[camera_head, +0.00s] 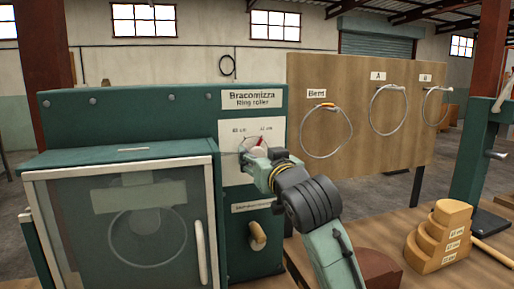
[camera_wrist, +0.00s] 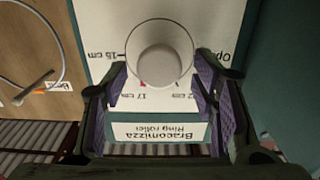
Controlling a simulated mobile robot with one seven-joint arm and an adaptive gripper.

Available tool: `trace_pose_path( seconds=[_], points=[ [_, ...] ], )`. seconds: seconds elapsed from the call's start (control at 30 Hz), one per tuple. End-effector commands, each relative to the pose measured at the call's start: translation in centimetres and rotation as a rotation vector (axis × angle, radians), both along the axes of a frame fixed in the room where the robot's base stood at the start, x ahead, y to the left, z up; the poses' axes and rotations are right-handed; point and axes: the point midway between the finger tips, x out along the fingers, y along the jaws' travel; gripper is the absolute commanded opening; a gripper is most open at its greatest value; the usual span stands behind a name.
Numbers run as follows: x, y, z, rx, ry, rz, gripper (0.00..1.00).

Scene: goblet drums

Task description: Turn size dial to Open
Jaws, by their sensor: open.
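The size dial (camera_head: 253,142) is on the white plate of the green ring roller, mostly hidden behind my gripper (camera_head: 258,156) in the head view. The wrist view shows it upside down: a pale round knob (camera_wrist: 160,66) with a clear round disc around it. A bit of red pointer shows at the knob's edge, near the "17 cm" mark (camera_wrist: 137,97). The "Open" mark (camera_wrist: 224,56) is partly cut off at the right. My gripper (camera_wrist: 163,80) is open, its purple-padded fingers on either side of the knob with gaps to it.
The ring roller's glass-windowed door (camera_head: 150,220) is shut, at the left. A wooden handle (camera_head: 257,236) sticks out below the dial. A wooden board (camera_head: 350,145) with hanging rings stands at the right. Stepped wooden blocks (camera_head: 440,240) stand on the bench.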

Motion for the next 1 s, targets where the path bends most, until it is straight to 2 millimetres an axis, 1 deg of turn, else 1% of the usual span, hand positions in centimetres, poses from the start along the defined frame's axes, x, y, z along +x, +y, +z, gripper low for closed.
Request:
trace_pose_path(
  seconds=[0.03, 0.1, 0.2, 0.5, 1.0],
  points=[
    [0.7, 0.2, 0.2, 0.000, 0.003, 0.000, 0.53],
    [1.3, 0.4, 0.1, 0.000, 0.001, 0.000, 0.53],
    [1.8, 0.5, 0.0, 0.000, 0.001, -0.001, 0.53],
    [2.0, 0.6, 0.0, -0.001, 0.000, -0.001, 0.53],
    [2.0, 0.6, 0.0, -0.001, 0.000, -0.001, 0.20]
  ],
)
